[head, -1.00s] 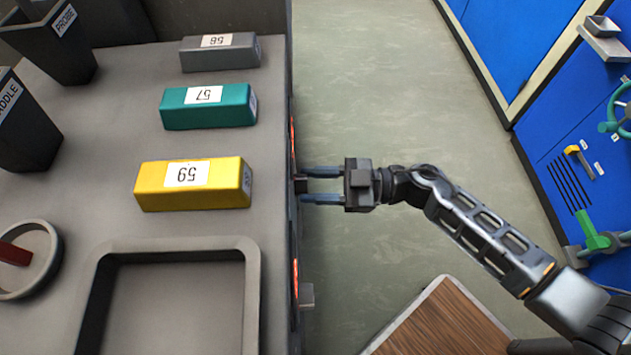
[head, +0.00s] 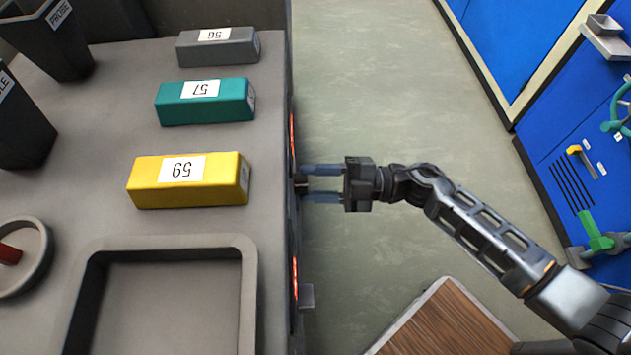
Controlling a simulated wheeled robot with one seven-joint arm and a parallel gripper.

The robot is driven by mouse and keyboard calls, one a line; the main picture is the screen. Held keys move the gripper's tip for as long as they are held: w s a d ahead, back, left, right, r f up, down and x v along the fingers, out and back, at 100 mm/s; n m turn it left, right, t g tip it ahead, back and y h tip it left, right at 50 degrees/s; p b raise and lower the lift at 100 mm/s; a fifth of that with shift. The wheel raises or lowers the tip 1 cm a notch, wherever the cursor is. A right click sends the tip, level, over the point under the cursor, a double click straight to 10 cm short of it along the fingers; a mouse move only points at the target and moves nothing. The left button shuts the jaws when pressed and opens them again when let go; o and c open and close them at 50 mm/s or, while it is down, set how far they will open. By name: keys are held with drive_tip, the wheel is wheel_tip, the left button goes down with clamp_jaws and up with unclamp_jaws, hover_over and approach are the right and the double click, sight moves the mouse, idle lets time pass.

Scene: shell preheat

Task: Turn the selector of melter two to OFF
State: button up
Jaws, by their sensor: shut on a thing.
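My gripper (head: 303,183) points left at the front face of the grey bench. Its two blue fingers are shut on a small dark knob (head: 300,182) that sticks out from that face, beside the yellow block. A second knob (head: 307,297) sticks out lower in the picture, with nothing touching it. Red glowing strips (head: 295,280) show along the bench's front face. The face is seen almost edge-on, so I cannot read any melter number, OFF mark or selector pointer.
On the bench top (head: 110,120) are a yellow block (head: 190,193), a teal block (head: 205,111), a grey block (head: 218,56) and an open tray (head: 250,300). Blue cabinets (head: 560,130) stand right. A wooden surface (head: 440,325) is at the bottom. The floor between is clear.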

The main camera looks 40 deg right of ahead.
drive_tip(key=shift+n, duration=0.6)
drive_tip(key=o, duration=1.1)
drive_tip(key=shift+c, duration=0.2)
drive_tip(key=shift+d, duration=0.1)
drive_tip(key=v, duration=0.7)
drive_tip(key=shift+s+d, duration=0.25)
drive_tip(key=shift+f, duration=0.1)
